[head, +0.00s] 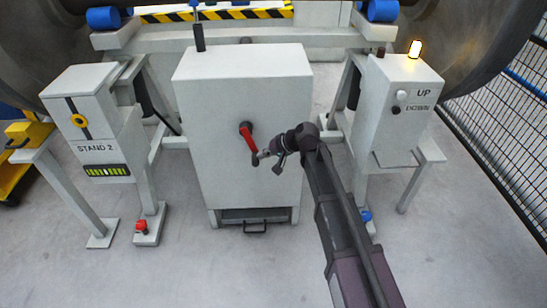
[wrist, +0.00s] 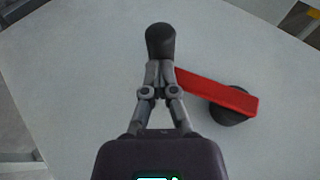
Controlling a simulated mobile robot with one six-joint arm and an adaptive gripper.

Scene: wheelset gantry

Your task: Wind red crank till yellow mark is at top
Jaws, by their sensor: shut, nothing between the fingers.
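The red crank (head: 249,138) is on the front of the pale cabinet (head: 240,95). Its arm slopes down to the right from a dark hub. In the wrist view the red arm (wrist: 215,90) runs from the dark hub (wrist: 232,113) to a black handle (wrist: 160,40). My gripper (head: 263,156) is at the handle end of the crank, and its fingertips (wrist: 160,70) overlap the near end of the handle in the picture. The fingers are shut with nothing between them; contact with the handle is unclear. A yellow ring (head: 80,121) shows on a dark strip on the left stand.
The left stand (head: 95,147) reads "STAND 2" and has a green-lit display. The right post (head: 393,105) has UP and DOWN buttons and a lit amber lamp (head: 415,49). A mesh fence (head: 500,125) is at the right. The floor in front is mostly clear.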

